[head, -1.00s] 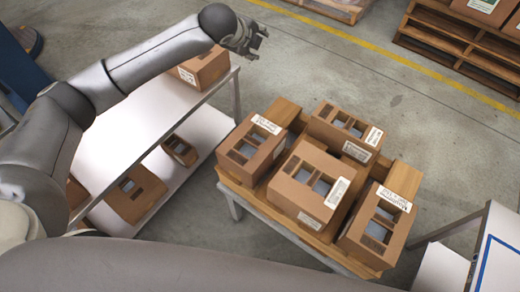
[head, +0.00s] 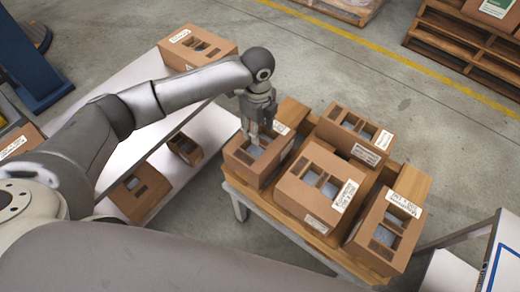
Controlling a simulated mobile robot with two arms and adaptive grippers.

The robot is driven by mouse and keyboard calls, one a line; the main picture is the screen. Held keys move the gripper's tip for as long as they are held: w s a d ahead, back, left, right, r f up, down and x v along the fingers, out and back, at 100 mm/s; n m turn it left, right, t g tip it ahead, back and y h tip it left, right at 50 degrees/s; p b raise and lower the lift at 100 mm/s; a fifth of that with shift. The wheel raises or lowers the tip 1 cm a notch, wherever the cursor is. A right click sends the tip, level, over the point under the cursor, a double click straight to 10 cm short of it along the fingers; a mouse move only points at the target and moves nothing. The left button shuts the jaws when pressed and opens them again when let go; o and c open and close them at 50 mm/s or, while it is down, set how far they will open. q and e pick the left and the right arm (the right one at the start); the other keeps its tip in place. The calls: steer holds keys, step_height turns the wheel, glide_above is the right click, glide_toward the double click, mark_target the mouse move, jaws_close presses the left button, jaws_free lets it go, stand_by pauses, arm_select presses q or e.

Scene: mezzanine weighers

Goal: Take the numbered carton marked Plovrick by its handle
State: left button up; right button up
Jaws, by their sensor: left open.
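Several brown cartons with cut-out openings and white labels stand on a wooden board on a low table (head: 238,190). They are a left carton (head: 241,170), a back carton (head: 340,139), a middle carton (head: 292,199) and a right carton (head: 367,252). The label print is too small to read, so I cannot tell which one is marked Plovrick. My left gripper (head: 256,140) is open, pointing down at the top of the left carton and hiding part of its label and openings. I cannot tell whether it touches. My right gripper is out of view.
A white two-level bench (head: 135,95) stands at left, with a carton (head: 196,48) on top and smaller cartons (head: 140,192) on its lower shelf. Wooden pallets (head: 462,55) stand at upper right. A blue-edged table (head: 505,262) is at lower right.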

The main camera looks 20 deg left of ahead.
arm_select(q)
glide_above(260, 150)
steer(key=f, duration=0.5)
steer(key=shift+w+a, duration=0.1)
steer(key=shift+w, duration=0.1)
steer(key=shift+r, duration=0.1)
jaws_close()
